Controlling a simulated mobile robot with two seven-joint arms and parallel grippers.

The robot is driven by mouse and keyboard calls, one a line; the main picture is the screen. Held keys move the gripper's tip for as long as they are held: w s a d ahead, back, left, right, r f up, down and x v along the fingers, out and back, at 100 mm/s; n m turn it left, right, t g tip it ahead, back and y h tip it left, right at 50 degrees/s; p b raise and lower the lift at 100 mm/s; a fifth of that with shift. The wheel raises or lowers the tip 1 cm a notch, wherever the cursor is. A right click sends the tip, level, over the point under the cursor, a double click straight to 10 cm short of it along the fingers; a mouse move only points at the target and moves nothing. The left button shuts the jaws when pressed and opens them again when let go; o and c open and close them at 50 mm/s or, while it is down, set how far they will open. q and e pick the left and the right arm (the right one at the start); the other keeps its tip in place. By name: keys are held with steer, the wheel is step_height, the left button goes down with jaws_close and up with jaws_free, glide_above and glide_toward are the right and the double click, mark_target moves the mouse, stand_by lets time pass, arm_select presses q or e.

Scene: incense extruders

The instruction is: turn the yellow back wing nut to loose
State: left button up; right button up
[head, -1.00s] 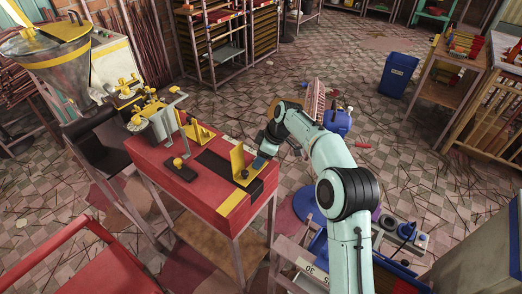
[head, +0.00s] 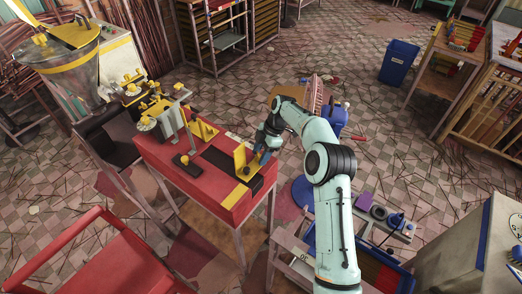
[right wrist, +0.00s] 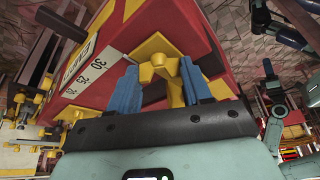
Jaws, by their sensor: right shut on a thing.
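The red bench (head: 202,192) stands left of centre in the head view, with an upright yellow bracket (head: 239,158) near its right end. My right gripper (head: 260,159) is beside this bracket, and its fingertips are small and partly hidden there. In the right wrist view, my right gripper (right wrist: 160,78) has its blue fingers on both sides of a yellow wing nut (right wrist: 158,66) and is shut on it. My left gripper does not show.
Several yellow-knobbed extruder parts (head: 160,112) stand at the bench's back left. A black block with a yellow knob (head: 188,164) lies mid-bench. A red-framed cart (head: 85,250) is at lower left. A blue bin (head: 398,62) stands on open floor at upper right.

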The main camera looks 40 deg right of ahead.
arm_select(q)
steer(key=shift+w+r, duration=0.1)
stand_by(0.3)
arm_select(e)
steer(key=o, duration=0.8)
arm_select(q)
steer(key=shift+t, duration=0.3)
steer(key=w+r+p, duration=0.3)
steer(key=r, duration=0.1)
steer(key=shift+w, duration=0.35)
arm_select(e)
steer(key=v, duration=1.3)
steer(key=shift+r, duration=0.2)
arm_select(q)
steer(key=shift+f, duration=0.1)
